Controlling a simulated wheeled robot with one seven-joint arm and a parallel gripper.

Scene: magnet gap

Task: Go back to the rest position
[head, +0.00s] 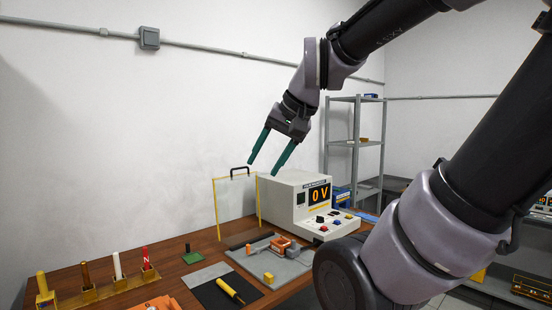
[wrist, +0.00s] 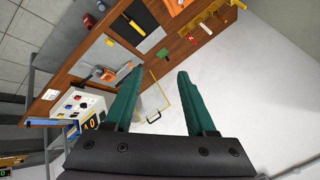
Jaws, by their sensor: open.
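My gripper (head: 267,160) has two green fingers spread apart with nothing between them. It hangs in the air above the back of the table, over the yellow wire frame and the left side of the power supply box. In the wrist view my gripper (wrist: 158,82) also shows open and empty, with the wooden table (wrist: 75,65) beyond and to the left of its fingers. My arm reaches in from the right in the head view.
The power supply (head: 300,200) reads 0 V. A yellow frame (head: 216,205) with a black handle stands beside it. A grey plate (head: 290,266) carries an orange device (head: 284,244). Several upright rods stand in a yellow holder (head: 120,284) at left. A grey shelf (head: 355,145) stands behind.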

